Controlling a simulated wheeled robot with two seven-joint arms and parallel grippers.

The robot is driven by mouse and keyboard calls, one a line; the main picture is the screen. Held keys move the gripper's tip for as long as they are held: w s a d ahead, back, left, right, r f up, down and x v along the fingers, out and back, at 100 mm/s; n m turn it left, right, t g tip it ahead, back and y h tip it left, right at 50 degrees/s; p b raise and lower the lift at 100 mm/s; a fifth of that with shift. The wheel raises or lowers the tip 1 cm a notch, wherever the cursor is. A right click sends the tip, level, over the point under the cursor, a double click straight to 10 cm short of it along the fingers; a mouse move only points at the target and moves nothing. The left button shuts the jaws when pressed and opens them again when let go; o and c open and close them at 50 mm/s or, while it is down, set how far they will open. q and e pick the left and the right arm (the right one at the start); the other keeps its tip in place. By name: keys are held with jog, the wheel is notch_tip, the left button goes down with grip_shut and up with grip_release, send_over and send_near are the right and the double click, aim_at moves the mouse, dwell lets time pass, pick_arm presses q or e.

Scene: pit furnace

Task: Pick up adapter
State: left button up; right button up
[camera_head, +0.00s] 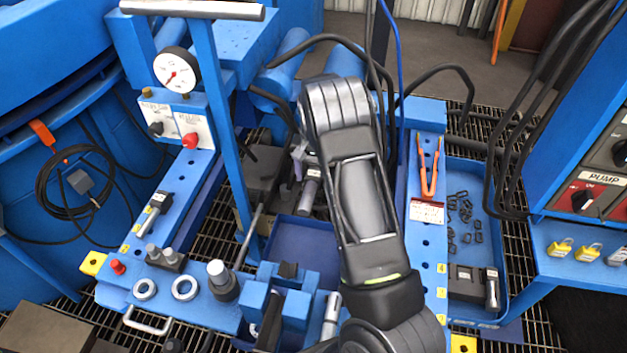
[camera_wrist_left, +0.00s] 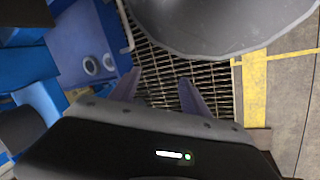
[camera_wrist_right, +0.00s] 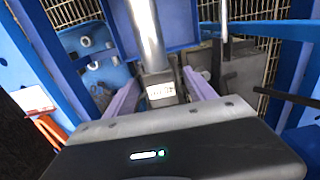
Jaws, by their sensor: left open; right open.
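A metal cylinder with a dark, labelled block, likely the adapter (camera_wrist_right: 162,92), stands between the fingers of my right gripper (camera_wrist_right: 161,76) in the right wrist view. The fingers are open, one on each side, with gaps showing. In the head view this cylinder (camera_head: 310,190) is partly hidden by my right arm. Similar metal-and-black pieces lie on the left blue plate (camera_head: 155,212) and in the right tray (camera_head: 491,290); I cannot tell them from the adapter by name. My left gripper (camera_wrist_left: 160,78) is open and empty above the floor grating, out of the head view.
A blue post (camera_head: 222,120) with a grey crossbar rises left of my right arm. Orange-handled pliers (camera_head: 429,165) lie on the right blue rail. Black hoses (camera_head: 450,70) arch at the back. Metal rings (camera_head: 185,287) lie front left.

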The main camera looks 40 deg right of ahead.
jog(key=shift+c, duration=0.2)
grip_shut()
dwell(0.7)
jog(key=shift+r, duration=0.1)
